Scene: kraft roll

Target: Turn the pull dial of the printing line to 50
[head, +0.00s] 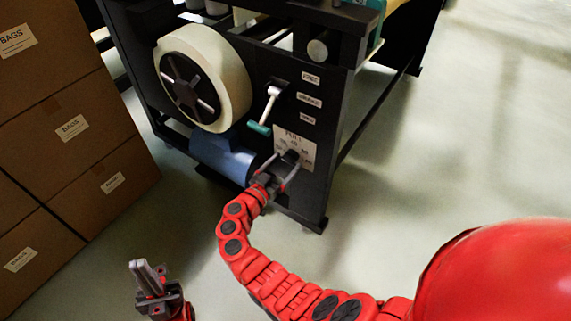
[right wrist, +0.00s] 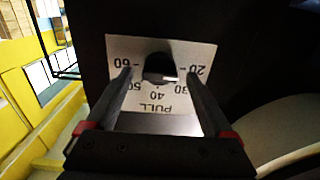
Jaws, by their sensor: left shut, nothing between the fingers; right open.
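The pull dial is a dark round knob (right wrist: 159,66) on a white plate (right wrist: 190,50) marked PULL, with numbers from 20 to 60. The plate appears upside down in the right wrist view. In the head view the plate (head: 305,145) is low on the black machine frame. My right gripper (right wrist: 157,82) is open, with one finger on each side of the knob; I cannot tell whether they touch it. The knob has a pale patch on its lower edge, but its setting is unclear. My left gripper (head: 149,268) is shut and empty, low at the left, away from the machine.
A lever with a teal grip (head: 262,127) sticks out above the dial beside several small labels. A large pale paper roll (head: 222,72) and a blue cylinder (head: 220,157) are to its left. Cardboard boxes (head: 85,165) stand at far left. Floor at right is clear.

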